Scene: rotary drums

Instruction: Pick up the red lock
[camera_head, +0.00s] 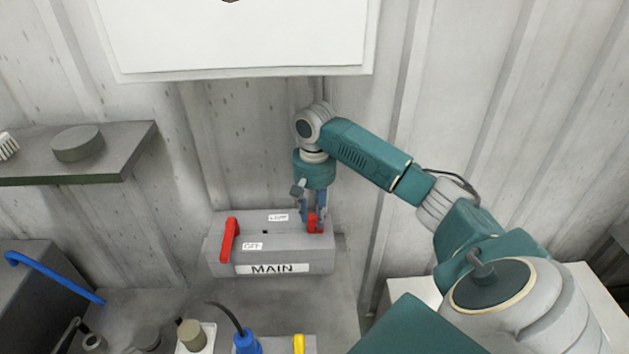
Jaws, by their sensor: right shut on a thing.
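The red lock (316,222) is on the right part of the top of the grey box labelled MAIN (222,262). My right gripper (314,218) reaches down from above and is shut on the red lock, with its fingers on either side of it. The fingers partly hide the lock. I cannot tell whether the lock still touches the box. A red lever (229,240) stands on the left of the same box, near an OFF label (253,246). My left gripper is not in view.
A grey shelf (110,165) with a round knob-like piece (77,143) is at the left. Below are a blue bent bar (55,275), a blue plug (246,343) and a yellow piece (299,343). A white panel (240,40) hangs on the corrugated wall above.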

